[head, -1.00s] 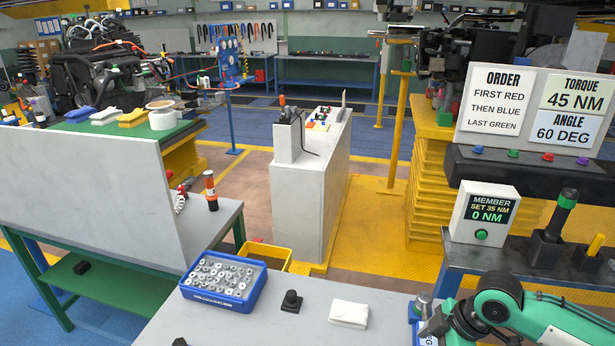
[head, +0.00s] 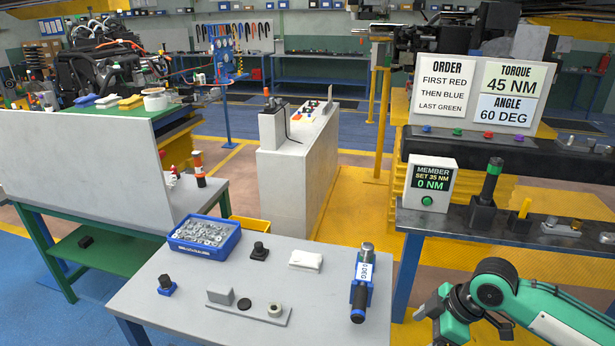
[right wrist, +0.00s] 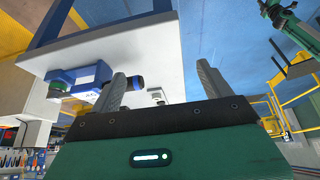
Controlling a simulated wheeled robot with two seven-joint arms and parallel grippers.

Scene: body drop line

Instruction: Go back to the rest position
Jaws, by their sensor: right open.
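My right arm (head: 500,290) shows green and black at the lower right of the head view, beyond the right edge of the near grey table (head: 180,300). Its gripper is hidden there. In the right wrist view my right gripper (right wrist: 160,90) has its two grey fingers spread apart, with nothing between them. A tool with an angle display (head: 362,285) sits in a blue holder at the table's right side; it also shows in the right wrist view (right wrist: 88,78), apart from the fingers. I do not see my left gripper in the head view.
A blue bin of metal parts (head: 205,238), a white cloth (head: 306,260), black knobs and a grey fixture (head: 248,308) stand on the near table. A grey panel (head: 80,165) is at left.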

